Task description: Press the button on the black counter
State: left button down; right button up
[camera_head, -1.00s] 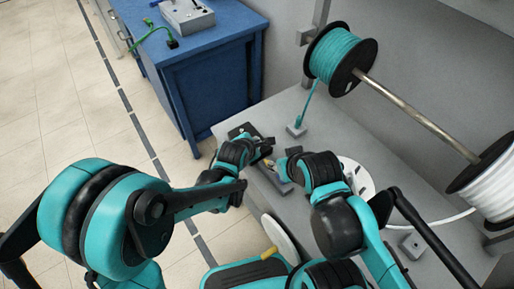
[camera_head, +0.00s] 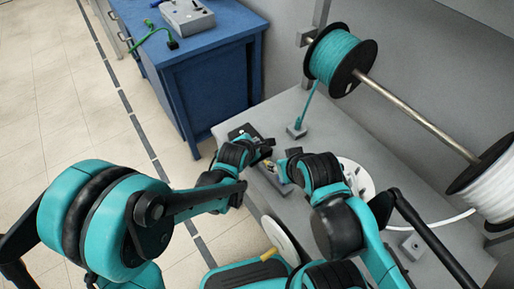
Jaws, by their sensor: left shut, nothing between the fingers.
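The black counter (camera_head: 236,132) is a small dark box on the grey bench, partly hidden behind my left gripper and wrist. A small pale spot shows on its top; I cannot tell whether it is the button. My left gripper (camera_head: 267,143) is shut and empty, close beside the counter's right end; I cannot tell whether it touches it. My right gripper (camera_head: 280,163) is close to the left one over the bench, mostly hidden by its own wrist, and its fingers cannot be made out.
A teal cable spool (camera_head: 340,55) and a white one (camera_head: 492,185) sit on a metal rod (camera_head: 420,119) above the grey bench (camera_head: 293,104). A white disc (camera_head: 354,177) lies behind my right wrist. A blue cabinet (camera_head: 212,87) carrying a grey box (camera_head: 187,15) stands behind.

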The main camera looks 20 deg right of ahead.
pick_arm(q)
jog(key=shift+f, duration=0.1)
jog(key=shift+f+b, duration=0.35)
jog(key=shift+b, duration=0.1)
jog(key=shift+f+b, duration=0.4)
dwell(0.5)
jog(key=shift+r, duration=0.1)
jog(key=shift+r+p, duration=0.6)
jog(key=shift+r, duration=0.15)
notch_tip(320, 180, up, 5)
jog(key=p, duration=0.4)
jog(key=shift+r, duration=0.1)
